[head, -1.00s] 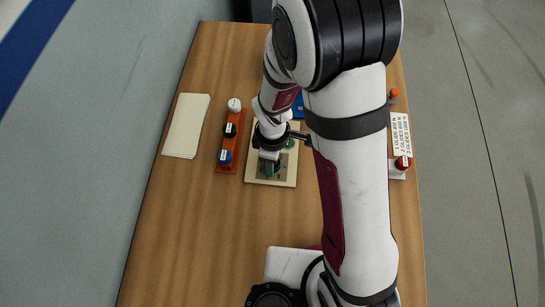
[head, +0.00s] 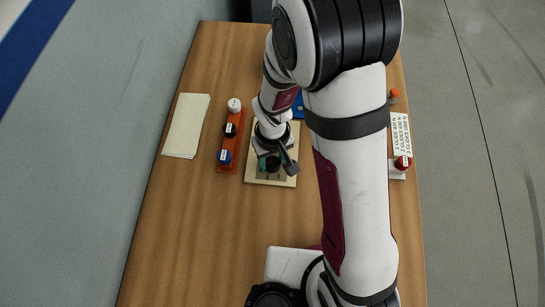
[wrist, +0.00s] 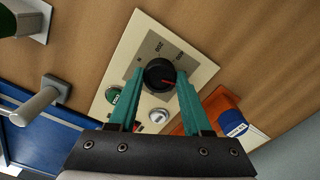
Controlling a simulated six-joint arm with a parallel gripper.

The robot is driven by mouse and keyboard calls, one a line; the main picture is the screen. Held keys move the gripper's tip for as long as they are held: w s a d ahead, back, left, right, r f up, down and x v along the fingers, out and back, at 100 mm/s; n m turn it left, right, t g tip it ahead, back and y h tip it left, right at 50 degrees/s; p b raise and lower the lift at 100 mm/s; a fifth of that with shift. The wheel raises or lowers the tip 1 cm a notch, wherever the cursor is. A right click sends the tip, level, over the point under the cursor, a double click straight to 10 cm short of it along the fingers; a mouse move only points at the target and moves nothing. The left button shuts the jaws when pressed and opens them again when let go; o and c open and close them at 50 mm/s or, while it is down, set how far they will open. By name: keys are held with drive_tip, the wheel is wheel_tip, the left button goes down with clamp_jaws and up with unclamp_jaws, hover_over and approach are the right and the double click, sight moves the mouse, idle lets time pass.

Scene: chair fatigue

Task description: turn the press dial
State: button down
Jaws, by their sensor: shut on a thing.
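The press dial (wrist: 158,76) is a round black knob with a red pointer line, on the grey plate of a cream panel (wrist: 203,78). In the wrist view the red line points to the right, and printed figures sit above the knob. The green fingers of my gripper (wrist: 161,73) are shut on the dial, one on each side. In the head view my gripper (head: 272,161) is low over the panel (head: 262,181), and the dial shows dark beside it. A green button (wrist: 113,95) and a whitish round button (wrist: 158,116) sit on the same panel.
An orange rack (head: 228,168) with white, black and blue capped pieces stands left of the panel. A blank sheet (head: 186,126) lies farther left. A printed card (head: 402,135) and a red knob (head: 403,162) are at the right edge. The front left wood is clear.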

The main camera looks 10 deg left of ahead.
drive_tip(key=m, duration=1.3)
drive_tip(key=shift+m, duration=2.4)
drive_tip(key=shift+c, duration=1.7)
unclamp_jaws()
